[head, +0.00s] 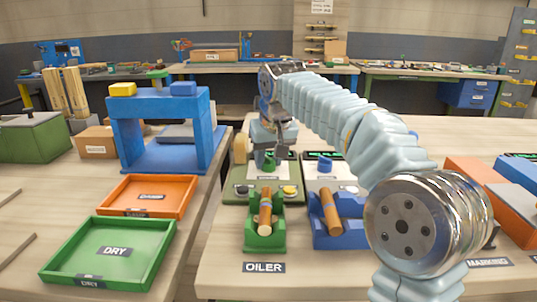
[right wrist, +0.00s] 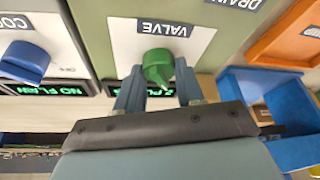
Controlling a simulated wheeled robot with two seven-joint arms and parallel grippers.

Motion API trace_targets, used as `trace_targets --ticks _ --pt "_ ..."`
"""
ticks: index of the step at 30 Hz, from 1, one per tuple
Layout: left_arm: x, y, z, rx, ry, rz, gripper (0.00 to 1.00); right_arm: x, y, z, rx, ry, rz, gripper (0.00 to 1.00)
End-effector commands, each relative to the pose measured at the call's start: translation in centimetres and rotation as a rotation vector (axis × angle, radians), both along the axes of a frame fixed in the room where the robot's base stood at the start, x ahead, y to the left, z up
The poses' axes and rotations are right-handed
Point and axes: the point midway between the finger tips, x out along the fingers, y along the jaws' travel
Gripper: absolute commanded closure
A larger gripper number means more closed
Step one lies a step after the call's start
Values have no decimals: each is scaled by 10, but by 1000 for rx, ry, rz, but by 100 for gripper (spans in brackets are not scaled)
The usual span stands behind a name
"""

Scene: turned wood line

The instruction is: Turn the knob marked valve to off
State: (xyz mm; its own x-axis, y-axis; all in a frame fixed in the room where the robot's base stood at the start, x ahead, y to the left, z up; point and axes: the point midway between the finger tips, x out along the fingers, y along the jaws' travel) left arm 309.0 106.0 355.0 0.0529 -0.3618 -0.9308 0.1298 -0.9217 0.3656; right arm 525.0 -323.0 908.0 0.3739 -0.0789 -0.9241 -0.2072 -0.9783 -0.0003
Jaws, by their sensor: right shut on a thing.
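The green knob (right wrist: 158,65) sits on a white plate under the label VALVE (right wrist: 163,29), which reads upside down in the right wrist view. My right gripper (right wrist: 157,88) is shut on this knob, with one finger on each side. The knob's grip runs roughly up and down in that view; I cannot read which mark it points at. In the head view my right gripper (head: 272,156) reaches down over the green panel (head: 238,188) and hides most of the knob. My left gripper is not in view.
A blue knob (right wrist: 25,61) on the neighbouring panel also shows in the head view (head: 325,164). Green and blue cradles hold wooden cylinders (head: 265,212) in front. A blue press frame (head: 128,135), orange tray (head: 187,210) and green tray (head: 50,270) stand left.

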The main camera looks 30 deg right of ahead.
Motion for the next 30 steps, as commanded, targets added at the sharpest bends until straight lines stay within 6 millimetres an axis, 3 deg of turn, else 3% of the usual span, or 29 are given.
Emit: trace_targets --ticks 12,28,29,30 --pt "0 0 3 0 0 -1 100 0 -1 0 0 -2 203 93" --pt "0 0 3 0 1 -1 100 0 -1 0 -1 -1 237 93" --pt "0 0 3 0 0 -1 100 0 -1 0 -1 -1 237 61" --pt "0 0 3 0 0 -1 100 0 -1 0 -1 -1 237 55"
